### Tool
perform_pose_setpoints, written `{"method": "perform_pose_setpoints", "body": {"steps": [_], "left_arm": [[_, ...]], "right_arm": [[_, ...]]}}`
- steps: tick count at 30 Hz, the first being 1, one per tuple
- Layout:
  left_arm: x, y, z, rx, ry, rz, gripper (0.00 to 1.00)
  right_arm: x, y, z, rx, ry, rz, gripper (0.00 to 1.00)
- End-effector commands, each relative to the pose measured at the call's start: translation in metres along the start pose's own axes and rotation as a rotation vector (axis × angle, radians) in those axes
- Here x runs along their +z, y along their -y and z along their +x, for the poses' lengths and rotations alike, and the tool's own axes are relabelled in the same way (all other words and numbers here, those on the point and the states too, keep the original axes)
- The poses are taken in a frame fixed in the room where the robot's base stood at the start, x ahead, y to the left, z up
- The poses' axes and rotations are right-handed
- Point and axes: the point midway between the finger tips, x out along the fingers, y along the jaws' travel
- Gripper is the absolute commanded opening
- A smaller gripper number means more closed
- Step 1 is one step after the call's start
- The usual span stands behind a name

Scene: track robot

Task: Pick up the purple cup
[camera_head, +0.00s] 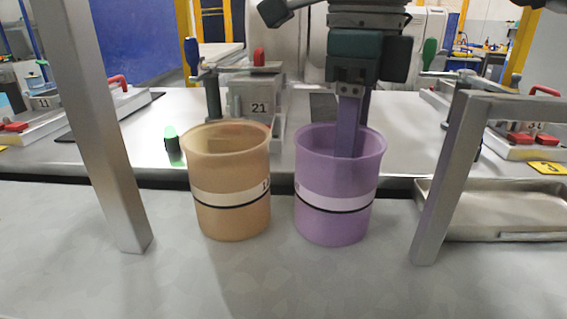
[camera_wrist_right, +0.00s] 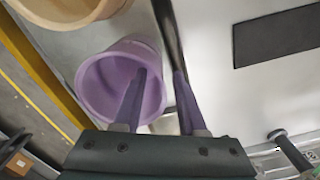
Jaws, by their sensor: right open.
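The purple cup (camera_head: 333,222) stands upright on the grey surface, with a pale band and a dark line around it. In the right wrist view the purple cup (camera_wrist_right: 92,85) opens toward the camera. My right gripper (camera_head: 353,150) points down at it from above and is open. In the right wrist view the right gripper (camera_wrist_right: 160,75) has one finger over or inside the cup's opening and the other just outside its wall. Whether either finger touches the cup cannot be told. My left gripper is not in view.
An orange cup (camera_head: 232,218) stands close on the left of the purple one. Metal posts (camera_head: 105,150) (camera_head: 445,180) rise on both sides. A metal tray (camera_head: 500,237) lies at the right. A fixture marked 21 (camera_head: 257,95) stands behind. The front surface is clear.

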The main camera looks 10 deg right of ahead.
Motion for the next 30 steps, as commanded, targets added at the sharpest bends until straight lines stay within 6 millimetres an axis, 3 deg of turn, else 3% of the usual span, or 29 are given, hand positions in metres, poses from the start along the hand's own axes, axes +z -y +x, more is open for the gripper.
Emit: {"method": "perform_pose_setpoints", "body": {"steps": [4,11,22,30], "left_arm": [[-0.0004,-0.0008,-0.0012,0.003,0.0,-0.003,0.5],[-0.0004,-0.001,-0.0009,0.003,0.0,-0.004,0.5],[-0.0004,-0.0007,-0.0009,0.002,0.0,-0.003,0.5],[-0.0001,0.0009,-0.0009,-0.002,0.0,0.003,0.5]], "right_arm": [[-0.0002,0.0,0.0142,0.0,0.0,-0.001,0.41],[-0.0001,0.0002,0.0155,-0.001,0.001,-0.001,0.41],[-0.0001,0.0002,0.0152,-0.001,0.001,-0.001,0.0],[-0.0001,0.0002,0.0151,-0.001,0.001,0.0,0.0]]}}
